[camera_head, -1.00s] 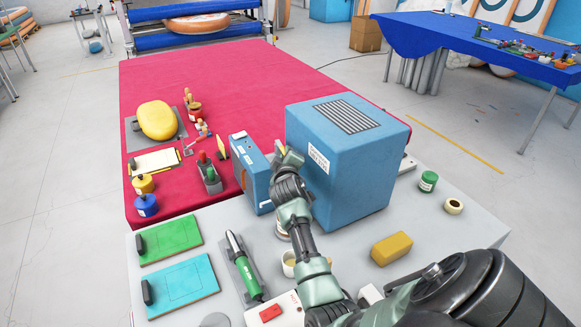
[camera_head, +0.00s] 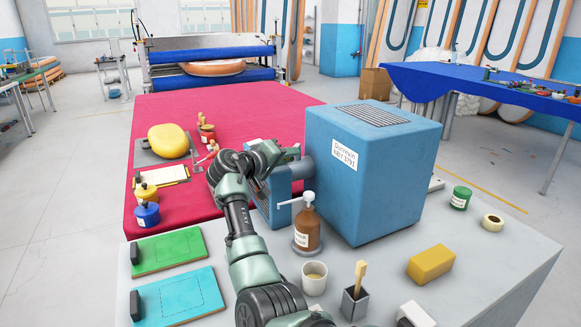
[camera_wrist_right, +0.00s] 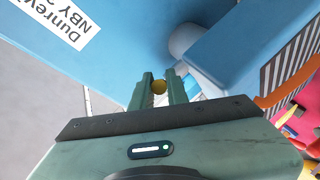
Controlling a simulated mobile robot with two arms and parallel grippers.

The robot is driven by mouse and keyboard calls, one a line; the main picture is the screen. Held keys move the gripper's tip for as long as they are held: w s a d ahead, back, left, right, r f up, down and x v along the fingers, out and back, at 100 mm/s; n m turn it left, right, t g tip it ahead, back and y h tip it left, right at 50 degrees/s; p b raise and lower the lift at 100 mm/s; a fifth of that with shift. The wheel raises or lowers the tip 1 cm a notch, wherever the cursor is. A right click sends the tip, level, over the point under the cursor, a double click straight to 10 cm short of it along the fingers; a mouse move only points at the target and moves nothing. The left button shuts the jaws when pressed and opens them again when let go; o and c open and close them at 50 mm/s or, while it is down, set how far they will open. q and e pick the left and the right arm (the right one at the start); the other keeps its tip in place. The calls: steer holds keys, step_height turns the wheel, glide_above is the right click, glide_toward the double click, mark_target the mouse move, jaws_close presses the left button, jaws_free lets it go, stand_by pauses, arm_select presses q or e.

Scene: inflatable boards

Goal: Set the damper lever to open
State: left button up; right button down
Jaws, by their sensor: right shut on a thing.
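The big blue box (camera_head: 385,190) with a white label and a dark top grille stands on the grey bench. A round duct (camera_head: 306,168) joins it to a smaller blue unit (camera_head: 281,196) on its left. My right gripper (camera_head: 260,188) is beside the smaller unit, its fingers partly hidden by my wrist in the head view. The duct (camera_wrist_right: 186,38) shows just beyond. My left gripper is not in view.
A brown pump bottle (camera_head: 307,231) stands close right of my forearm, with a cup (camera_head: 314,279) and a brush holder (camera_head: 355,304) in front. A yellow sponge (camera_head: 430,263) lies to the right. Green (camera_head: 170,248) and cyan (camera_head: 185,298) boards lie left.

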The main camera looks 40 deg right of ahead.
steer(key=shift+w, duration=0.1)
stand_by(0.4)
steer(key=c, duration=1.4)
jaws_free()
steer(key=shift+a+r, duration=0.15)
steer(key=shift+a, duration=0.4)
steer(key=p+v, duration=0.1)
steer(key=v, duration=0.5)
steer(key=shift+a+p, duration=0.35)
steer(key=shift+p, duration=0.05)
